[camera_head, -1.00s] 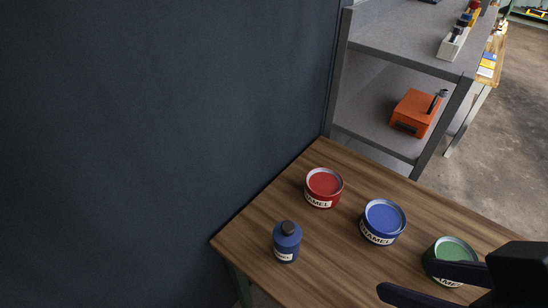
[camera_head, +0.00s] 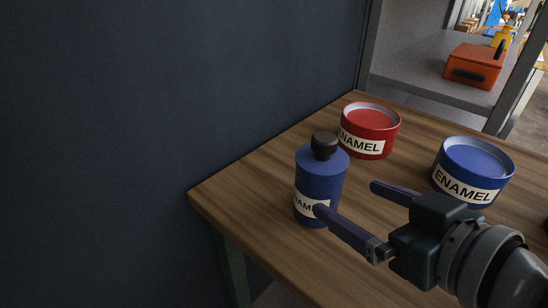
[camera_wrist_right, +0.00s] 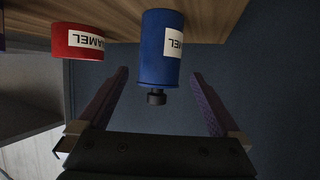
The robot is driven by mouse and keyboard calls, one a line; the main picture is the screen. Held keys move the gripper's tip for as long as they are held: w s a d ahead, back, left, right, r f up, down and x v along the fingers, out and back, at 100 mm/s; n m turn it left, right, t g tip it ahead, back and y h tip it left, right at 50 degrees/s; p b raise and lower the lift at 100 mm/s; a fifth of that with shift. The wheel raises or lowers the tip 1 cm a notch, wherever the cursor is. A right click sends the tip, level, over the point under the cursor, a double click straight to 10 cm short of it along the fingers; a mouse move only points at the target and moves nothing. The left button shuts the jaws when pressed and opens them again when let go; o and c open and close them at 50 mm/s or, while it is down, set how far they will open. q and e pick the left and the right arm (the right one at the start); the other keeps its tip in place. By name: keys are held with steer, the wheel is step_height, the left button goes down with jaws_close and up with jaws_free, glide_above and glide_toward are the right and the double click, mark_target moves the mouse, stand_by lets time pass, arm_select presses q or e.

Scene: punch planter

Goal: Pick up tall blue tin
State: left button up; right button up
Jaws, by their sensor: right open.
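The tall blue tin (camera_head: 319,178) with a dark cap and a white label stands upright near the left end of the wooden table. My right gripper (camera_head: 345,200) is open, coming from the right, with its fingers pointing at the tin. The near finger's tip overlaps the tin's label in the head view. In the right wrist view the tin (camera_wrist_right: 160,50) appears upside down, beyond and between the two open fingers (camera_wrist_right: 158,82). I cannot tell whether a finger touches it. My left gripper is not in view.
A red enamel tin (camera_head: 368,132) stands behind the blue tin, and a wide blue enamel tin (camera_head: 470,172) stands to the right. The table (camera_head: 262,190) ends close to the tin's left. A dark wall (camera_head: 150,100) rises behind. An orange box (camera_head: 474,66) sits on a grey shelf.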

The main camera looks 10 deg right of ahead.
mark_target(333, 193)
steer(key=shift+w+f, duration=0.3)
steer(key=shift+f, duration=0.35)
steer(key=b+x, duration=0.1)
steer(key=x, duration=0.3)
steer(key=shift+w, duration=0.15)
steer(key=b+x, duration=0.1)
steer(key=x, duration=0.1)
steer(key=b+x, duration=0.1)
steer(key=x, duration=0.2)
steer(key=shift+w+a+f+b, duration=0.1)
steer(key=shift+a+f+b, duration=0.1)
steer(key=shift+f+b, duration=0.2)
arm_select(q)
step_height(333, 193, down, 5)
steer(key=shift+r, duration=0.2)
arm_select(e)
steer(key=shift+c, duration=0.2)
steer(key=c, duration=1.5)
jaws_close()
steer(key=shift+r, duration=0.1)
